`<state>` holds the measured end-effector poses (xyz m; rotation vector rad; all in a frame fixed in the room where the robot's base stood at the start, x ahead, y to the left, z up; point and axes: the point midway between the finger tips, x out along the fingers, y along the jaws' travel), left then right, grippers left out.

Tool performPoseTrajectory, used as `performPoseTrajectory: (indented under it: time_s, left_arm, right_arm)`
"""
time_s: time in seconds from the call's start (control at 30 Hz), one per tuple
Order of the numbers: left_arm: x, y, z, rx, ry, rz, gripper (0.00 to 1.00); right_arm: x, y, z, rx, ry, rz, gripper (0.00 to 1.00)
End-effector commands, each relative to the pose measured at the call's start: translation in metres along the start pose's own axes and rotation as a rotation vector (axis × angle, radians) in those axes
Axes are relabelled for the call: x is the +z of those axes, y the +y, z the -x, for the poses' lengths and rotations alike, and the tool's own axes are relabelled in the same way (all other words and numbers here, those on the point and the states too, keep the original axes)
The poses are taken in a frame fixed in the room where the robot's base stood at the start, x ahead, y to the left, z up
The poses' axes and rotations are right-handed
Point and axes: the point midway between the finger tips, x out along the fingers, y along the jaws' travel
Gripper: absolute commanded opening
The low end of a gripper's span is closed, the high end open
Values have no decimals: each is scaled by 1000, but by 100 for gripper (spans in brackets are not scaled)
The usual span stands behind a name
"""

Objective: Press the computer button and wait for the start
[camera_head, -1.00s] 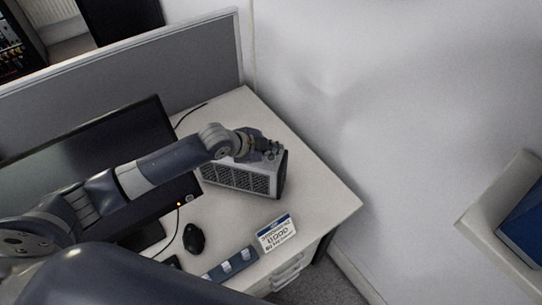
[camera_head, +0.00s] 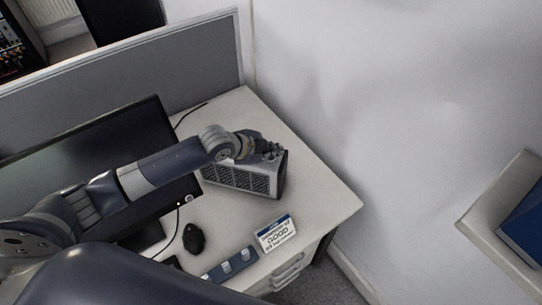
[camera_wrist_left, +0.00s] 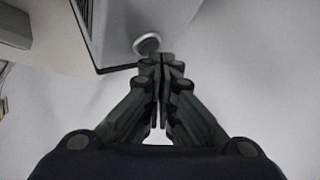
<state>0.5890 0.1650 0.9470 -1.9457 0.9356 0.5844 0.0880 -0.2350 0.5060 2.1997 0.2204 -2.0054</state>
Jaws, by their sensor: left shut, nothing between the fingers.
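The computer (camera_head: 240,180) is a small silver box with a black grille, standing on the white desk. My left gripper (camera_head: 274,153) is at its top right edge, fingers together and empty. The left wrist view shows the gripper (camera_wrist_left: 163,60) shut, with a round button with a pale ring (camera_wrist_left: 146,42) just beyond the fingertips. The fingers partly cover the ring, and I cannot tell whether they touch it. The monitor (camera_head: 150,125) is dark, partly hidden behind my left arm. My right gripper is out of view.
A grey partition (camera_head: 190,58) and a white wall (camera_head: 400,90) stand behind. The desk right of the computer is clear.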

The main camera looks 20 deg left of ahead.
Motion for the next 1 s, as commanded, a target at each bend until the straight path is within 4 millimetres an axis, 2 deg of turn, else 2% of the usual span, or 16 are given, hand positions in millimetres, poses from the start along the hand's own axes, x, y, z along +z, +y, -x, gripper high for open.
performPoseTrajectory:
  time_s: [1.0]
  left_arm:
    - [5,5,-6,1,-1,0,0]
  right_arm:
    - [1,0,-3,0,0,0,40]
